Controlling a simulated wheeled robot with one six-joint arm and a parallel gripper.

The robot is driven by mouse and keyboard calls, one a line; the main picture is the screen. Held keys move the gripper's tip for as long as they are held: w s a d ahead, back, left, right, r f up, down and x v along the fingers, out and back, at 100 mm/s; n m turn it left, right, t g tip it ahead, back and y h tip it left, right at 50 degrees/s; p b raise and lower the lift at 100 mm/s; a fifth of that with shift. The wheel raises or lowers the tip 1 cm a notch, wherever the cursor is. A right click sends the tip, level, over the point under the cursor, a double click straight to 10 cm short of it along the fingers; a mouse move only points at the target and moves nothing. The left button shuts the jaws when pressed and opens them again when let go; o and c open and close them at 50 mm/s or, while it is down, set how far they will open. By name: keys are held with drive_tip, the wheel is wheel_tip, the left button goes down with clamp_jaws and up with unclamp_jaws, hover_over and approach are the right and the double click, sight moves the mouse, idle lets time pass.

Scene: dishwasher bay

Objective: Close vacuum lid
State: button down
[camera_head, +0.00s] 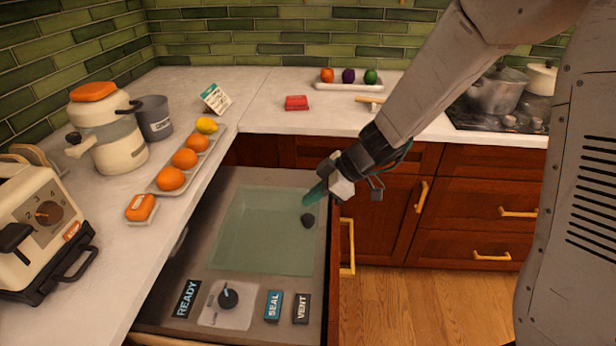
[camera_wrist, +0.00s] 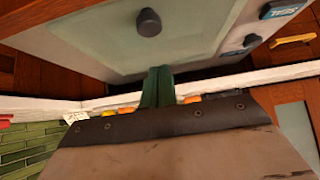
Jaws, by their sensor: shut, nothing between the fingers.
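The vacuum lid (camera_head: 262,225) is a pale green see-through panel in the top of the pulled-out grey vacuum drawer. It looks flat, level with the drawer's face; I cannot tell whether a small gap stays under it. A dark knob (camera_head: 308,220) sits near its right edge. In the wrist view the lid (camera_wrist: 205,28) and knob (camera_wrist: 148,22) also show. My gripper (camera_head: 310,199) is shut and empty, its green fingers just above the knob in the head view. In the wrist view the fingertips (camera_wrist: 159,70) are apart from the knob.
The drawer front carries a dial (camera_head: 228,298), a SEAL button (camera_head: 273,305), a VENT button (camera_head: 301,308) and a READY sign (camera_head: 187,298). A counter with a tray of oranges (camera_head: 184,158) borders the left. The wooden floor (camera_head: 430,305) at right is clear.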

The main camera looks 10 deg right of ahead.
drive_tip(key=shift+s+d+f, duration=0.1)
drive_tip(key=shift+d+f, duration=0.15)
drive_tip(key=shift+f, duration=0.45)
drive_tip(key=shift+d+f, duration=0.25)
drive_tip(key=shift+f, duration=0.45)
drive_tip(key=shift+s+d+f, duration=0.1)
drive_tip(key=shift+d+f, duration=0.15)
drive_tip(key=shift+f, duration=0.45)
drive_tip(key=shift+r, duration=0.1)
drive_tip(key=shift+r, duration=0.3)
drive_tip(key=s+d, duration=0.2)
drive_tip(key=d, duration=0.7)
drive_tip(key=shift+f, duration=0.2)
